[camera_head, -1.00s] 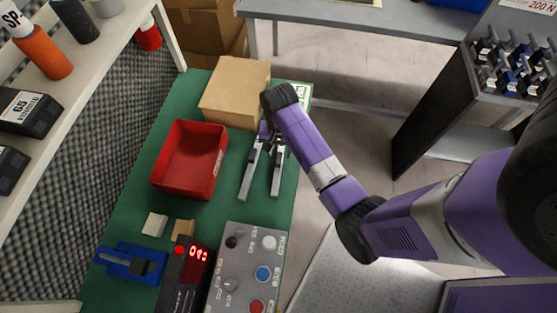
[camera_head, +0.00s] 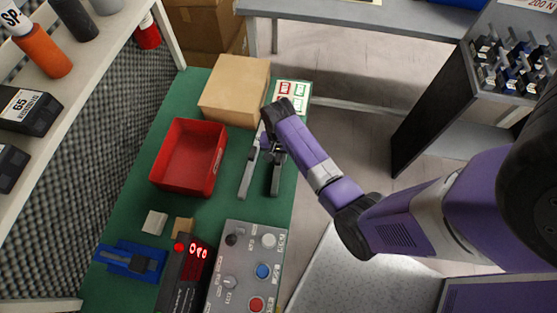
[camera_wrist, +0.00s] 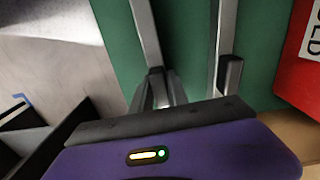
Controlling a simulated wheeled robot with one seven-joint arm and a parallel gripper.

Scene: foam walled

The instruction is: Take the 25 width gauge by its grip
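No label reading 25 can be made out, so I cannot tell which thing is the 25 width gauge. Several small silver, dark and blue pieces with upright grips (camera_head: 512,62) stand on the dark stand at the upper right. A dark grey piece (camera_head: 140,264) lies in a blue holder (camera_head: 118,257) at the lower left of the green table. My gripper (camera_head: 260,192) is open and empty over the green table, right of the red bin. In the wrist view its two fingers (camera_wrist: 186,25) are spread apart with only green surface between them.
On the green table (camera_head: 262,209) are a red bin (camera_head: 163,184), a cardboard box (camera_head: 236,90), small blocks (camera_head: 155,223), a red-digit display (camera_head: 185,280) and a grey button panel (camera_head: 243,270). A shelf (camera_head: 95,70) stands left. Floor separates the table from the dark stand (camera_head: 440,105).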

